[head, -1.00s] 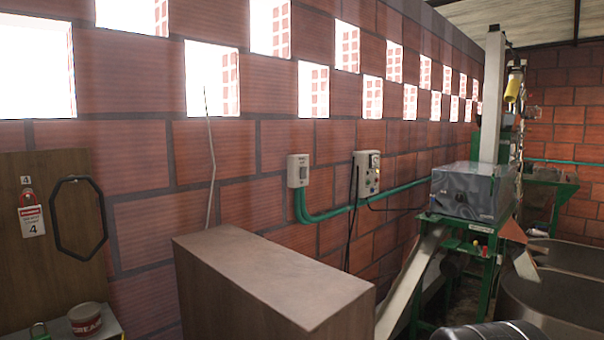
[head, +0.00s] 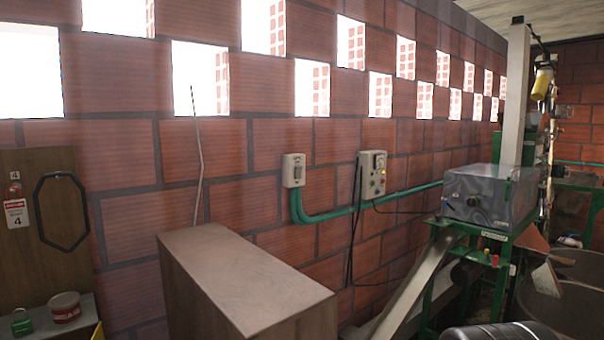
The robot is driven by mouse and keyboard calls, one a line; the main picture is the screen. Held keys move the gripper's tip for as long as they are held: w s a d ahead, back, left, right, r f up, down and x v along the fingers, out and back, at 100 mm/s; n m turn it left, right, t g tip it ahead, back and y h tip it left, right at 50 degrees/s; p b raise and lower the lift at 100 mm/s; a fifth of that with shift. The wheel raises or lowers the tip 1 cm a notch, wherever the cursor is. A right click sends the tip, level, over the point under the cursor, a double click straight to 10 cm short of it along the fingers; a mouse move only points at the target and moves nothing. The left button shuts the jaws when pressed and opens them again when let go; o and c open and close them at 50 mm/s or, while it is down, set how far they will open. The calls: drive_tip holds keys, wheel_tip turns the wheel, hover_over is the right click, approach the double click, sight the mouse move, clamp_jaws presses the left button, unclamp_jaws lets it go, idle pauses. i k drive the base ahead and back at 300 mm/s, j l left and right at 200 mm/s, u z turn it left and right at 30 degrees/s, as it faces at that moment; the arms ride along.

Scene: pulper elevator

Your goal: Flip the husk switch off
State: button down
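On the brick wall in the head view are two grey-white electrical boxes. The left one (head: 294,170) is smaller, with a dark label and a small switch on its front. No gripper fingers show. A dark rounded shape at the bottom edge (head: 497,332) may be part of my own arm.
A brown wooden cabinet (head: 240,272) stands before the wall, below the boxes. A green-framed machine with a grey metal box (head: 484,194) and a sloping chute (head: 418,284) stands at right. Large round tanks (head: 570,312) are at far right. A lockout board (head: 45,225) hangs at left.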

sight(297, 171)
drive_tip(key=i+l+u, duration=0.15)
drive_tip(key=l, duration=0.35)
drive_tip(key=i+l+u, duration=0.15)
drive_tip(key=l, duration=0.35)
drive_tip(key=l+u, duration=0.2)
drive_tip(key=l, duration=0.3)
drive_tip(key=i+l+u, duration=0.15)
drive_tip(key=l, duration=0.2)
drive_tip(key=i+l+u, duration=0.1)
drive_tip(key=i+l, duration=0.15)
drive_tip(key=l, duration=0.15)
drive_tip(key=i+l+u, duration=0.3)
drive_tip(key=l, duration=0.35)
drive_tip(key=i+l+u, duration=0.2)
drive_tip(key=l, duration=0.2)
drive_tip(key=i+l+u, duration=0.15)
drive_tip(key=l, duration=0.2)
drive_tip(key=i+l, duration=0.15)
drive_tip(key=l, duration=0.2)
drive_tip(key=i+l+u, duration=0.15)
drive_tip(key=l, duration=0.2)
drive_tip(key=i+l, duration=0.1)
drive_tip(key=l, duration=0.25)
drive_tip(key=i+l+u, duration=0.15)
drive_tip(key=l, duration=0.25)
drive_tip(key=k, duration=0.05)
